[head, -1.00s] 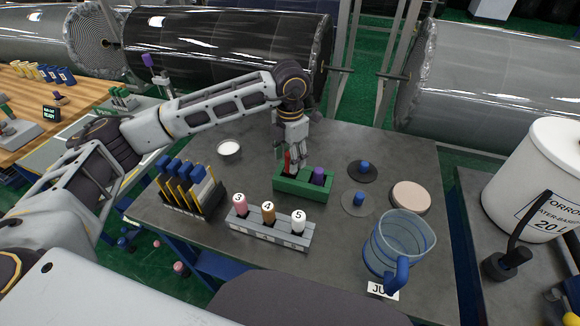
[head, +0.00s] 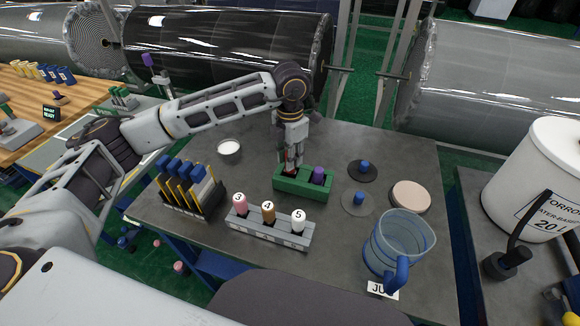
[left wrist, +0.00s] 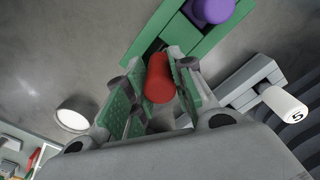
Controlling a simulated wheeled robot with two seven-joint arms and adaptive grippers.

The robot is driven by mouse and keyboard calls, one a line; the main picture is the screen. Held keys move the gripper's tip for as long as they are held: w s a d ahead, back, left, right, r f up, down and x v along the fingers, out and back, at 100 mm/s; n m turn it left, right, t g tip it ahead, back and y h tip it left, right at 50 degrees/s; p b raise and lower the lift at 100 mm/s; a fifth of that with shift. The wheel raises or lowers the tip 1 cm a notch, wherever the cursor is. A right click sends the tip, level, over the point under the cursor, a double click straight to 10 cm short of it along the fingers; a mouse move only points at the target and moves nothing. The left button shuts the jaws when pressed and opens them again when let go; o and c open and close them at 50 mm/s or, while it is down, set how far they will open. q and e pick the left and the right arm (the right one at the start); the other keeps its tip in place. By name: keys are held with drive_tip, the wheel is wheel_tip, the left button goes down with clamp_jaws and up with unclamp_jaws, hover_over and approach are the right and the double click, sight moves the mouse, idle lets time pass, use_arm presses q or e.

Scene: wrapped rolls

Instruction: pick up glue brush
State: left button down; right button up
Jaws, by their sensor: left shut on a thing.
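A red handle (left wrist: 160,78), likely that of the glue brush, stands in the left slot of a green holder block (head: 302,190) on the dark table. A purple handle (head: 318,174) stands in the right slot; it also shows in the left wrist view (left wrist: 211,9). My left gripper (head: 290,165) points down over the left slot, its green-padded fingers shut on either side of the red handle. The lower part of this tool is hidden in the holder. My right gripper is not in view.
A grey rack (head: 270,230) with numbered handles 3, 4 and 5 stands in front of the holder. A black rack (head: 190,205) of blue-topped tools is left. A blue jug (head: 398,245), a pale disc (head: 410,196) and a small white dish (head: 229,148) stand around.

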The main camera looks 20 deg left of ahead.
use_arm(q)
drive_tip(key=shift+r, duration=0.65)
wheel_tip(320, 180, up, 8)
drive_tip(key=shift+f+b, duration=0.15)
drive_tip(key=shift+b, duration=0.3)
drive_tip(key=shift+r, duration=0.45)
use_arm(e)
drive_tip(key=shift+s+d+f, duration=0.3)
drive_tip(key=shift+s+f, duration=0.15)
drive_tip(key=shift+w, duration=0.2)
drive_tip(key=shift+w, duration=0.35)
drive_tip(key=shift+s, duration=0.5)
